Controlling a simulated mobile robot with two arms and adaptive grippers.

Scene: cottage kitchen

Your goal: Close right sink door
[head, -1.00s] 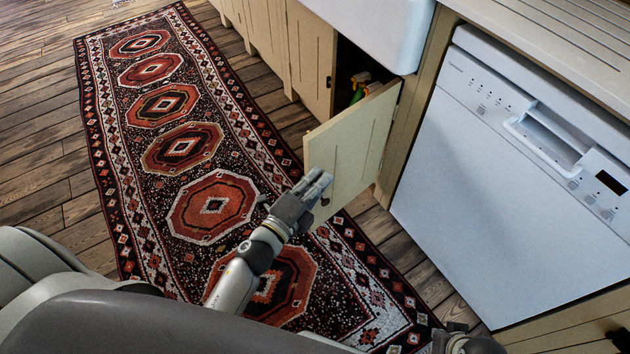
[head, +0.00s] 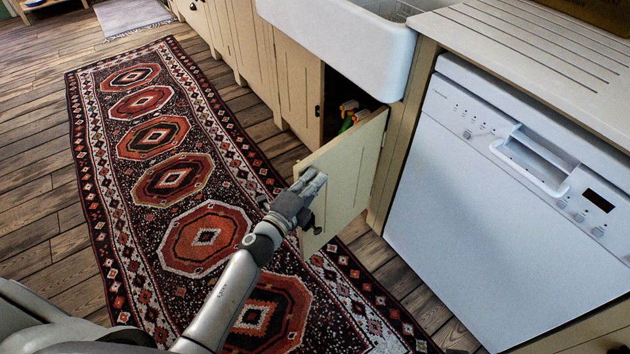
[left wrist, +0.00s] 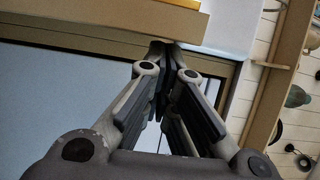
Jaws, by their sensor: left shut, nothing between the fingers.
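The right sink door (head: 345,180) is a cream cabinet door, hinged on its right beside the dishwasher. It stands open, swung out toward me over the rug. Its dark knob (head: 312,226) is low near its free edge. My left gripper (head: 314,178) is shut and empty at the door's free edge; I cannot tell whether it touches. The left wrist view shows its fingers together (left wrist: 163,50). The left sink door (head: 297,90) is shut. Items with orange and green parts (head: 350,112) show inside the dark cabinet opening. My right gripper is not in view.
A white sink (head: 345,45) juts out above the opening. A white dishwasher (head: 500,200) stands right of the door, under a pale counter (head: 540,50). A patterned rug (head: 170,180) lies flat on the wooden floor, which is clear to the left.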

